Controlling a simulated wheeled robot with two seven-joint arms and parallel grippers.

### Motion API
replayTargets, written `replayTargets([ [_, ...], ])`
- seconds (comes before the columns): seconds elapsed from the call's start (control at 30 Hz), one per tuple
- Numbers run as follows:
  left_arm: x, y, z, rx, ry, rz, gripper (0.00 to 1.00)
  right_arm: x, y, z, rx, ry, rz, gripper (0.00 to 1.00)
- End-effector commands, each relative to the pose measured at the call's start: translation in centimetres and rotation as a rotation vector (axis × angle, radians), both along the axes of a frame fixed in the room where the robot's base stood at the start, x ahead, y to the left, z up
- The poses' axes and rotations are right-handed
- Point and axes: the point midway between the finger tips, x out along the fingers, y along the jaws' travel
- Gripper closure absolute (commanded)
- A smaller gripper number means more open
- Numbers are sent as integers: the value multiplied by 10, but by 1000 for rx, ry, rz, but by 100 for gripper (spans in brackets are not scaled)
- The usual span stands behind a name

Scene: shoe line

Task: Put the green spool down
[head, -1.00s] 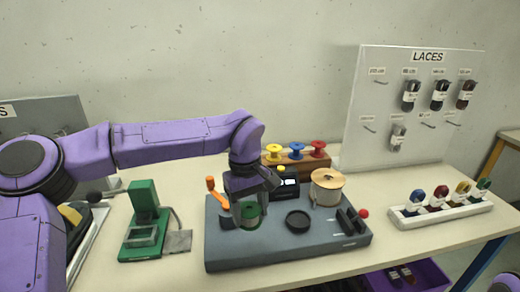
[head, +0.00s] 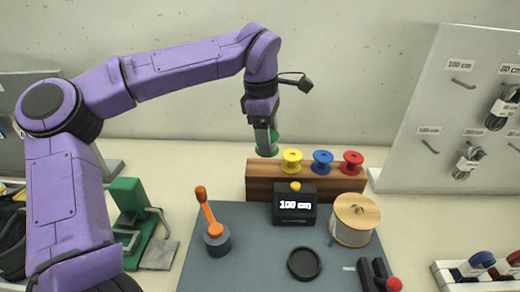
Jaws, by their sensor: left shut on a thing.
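The green spool (head: 274,136) is in my left gripper (head: 264,138), which is shut on it and points down. The fingers hide much of the spool. The gripper is above the left end of the wooden spool rack (head: 256,182), to the left of the yellow spool (head: 291,160). I cannot tell whether the spool touches the rack. The blue spool (head: 322,162) and the red spool (head: 351,163) stand on the rack farther right. My right gripper is not in view.
In front of the rack are a display box (head: 294,205) reading 100 cm, an orange-handled crank (head: 209,216), a wooden-topped drum (head: 355,219) and a black round dish (head: 304,263) on a grey base (head: 250,262). A green device (head: 130,200) stands left. A laces board (head: 440,120) stands right.

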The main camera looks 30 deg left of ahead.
Motion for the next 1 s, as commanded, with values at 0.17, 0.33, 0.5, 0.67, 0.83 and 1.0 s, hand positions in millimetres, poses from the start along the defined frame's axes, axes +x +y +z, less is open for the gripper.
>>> replayTargets([
  [0.17,20,29,-40,1,11,2,84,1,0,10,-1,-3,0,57],
  [0.33,28,41,-58,1,12,1,84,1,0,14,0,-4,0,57],
  [0.5,30,45,-88,2,11,-2,84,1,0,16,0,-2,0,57],
  [0.67,30,45,-95,2,8,0,84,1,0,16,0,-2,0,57],
  [0.83,30,45,-95,2,8,-1,84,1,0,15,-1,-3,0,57],
  [1.0,30,45,-97,2,8,-1,17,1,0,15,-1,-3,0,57],
])
